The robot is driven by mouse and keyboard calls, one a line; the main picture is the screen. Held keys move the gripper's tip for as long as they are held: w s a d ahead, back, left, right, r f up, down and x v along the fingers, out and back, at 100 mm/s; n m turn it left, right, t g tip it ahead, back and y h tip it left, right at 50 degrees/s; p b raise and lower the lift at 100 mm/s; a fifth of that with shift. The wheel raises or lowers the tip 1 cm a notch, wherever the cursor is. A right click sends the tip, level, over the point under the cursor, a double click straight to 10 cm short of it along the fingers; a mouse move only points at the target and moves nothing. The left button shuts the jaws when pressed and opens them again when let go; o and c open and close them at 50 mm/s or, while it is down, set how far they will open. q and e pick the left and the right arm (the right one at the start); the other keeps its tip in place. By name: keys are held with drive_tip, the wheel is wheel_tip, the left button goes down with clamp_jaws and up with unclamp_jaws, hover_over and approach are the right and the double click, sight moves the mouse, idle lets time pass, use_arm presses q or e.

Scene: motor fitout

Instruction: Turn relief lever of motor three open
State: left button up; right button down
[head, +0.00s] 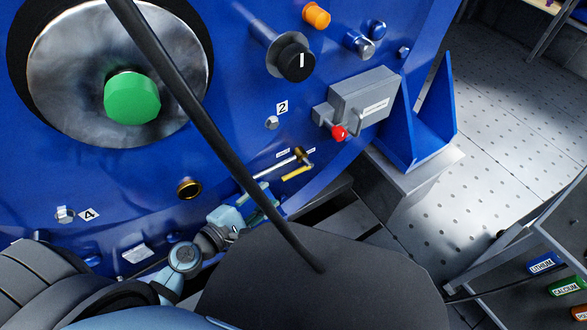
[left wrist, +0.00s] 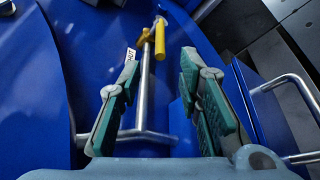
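The relief lever shows in the head view as a thin silver rod (head: 283,163) beside a short yellow bar (head: 297,173), low on the blue motor face (head: 235,110). In the left wrist view the silver rod (left wrist: 146,85) runs down between my fingers, and the yellow bar (left wrist: 160,38) lies beyond the fingertips. A small white label (left wrist: 130,54), seemingly reading SHUT, sits left of the rod. My left gripper (head: 262,195) is just below and left of the lever; in the wrist view its green-padded fingers (left wrist: 158,85) stand apart around the rod, touching nothing clearly. My right gripper is not in view.
A black cable (head: 200,120) crosses the head view in front of the motor. A grey box (head: 365,98) with a red-knobbed handle (head: 339,132) sits above right of the lever. A metal handrail (left wrist: 290,85) stands right of the fingers. The perforated floor (head: 500,120) is clear.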

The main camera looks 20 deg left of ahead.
sight(289, 178)
use_arm(q)
drive_tip(key=b+x, duration=0.1)
drive_tip(key=x, duration=1)
drive_tip(key=shift+w+d, duration=0.1)
drive_tip(key=shift+d, duration=0.1)
drive_tip(key=shift+w, duration=0.15)
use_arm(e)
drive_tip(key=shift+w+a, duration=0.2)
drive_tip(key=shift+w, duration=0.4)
use_arm(q)
drive_tip(key=shift+c, duration=0.3)
drive_tip(key=c, duration=0.7)
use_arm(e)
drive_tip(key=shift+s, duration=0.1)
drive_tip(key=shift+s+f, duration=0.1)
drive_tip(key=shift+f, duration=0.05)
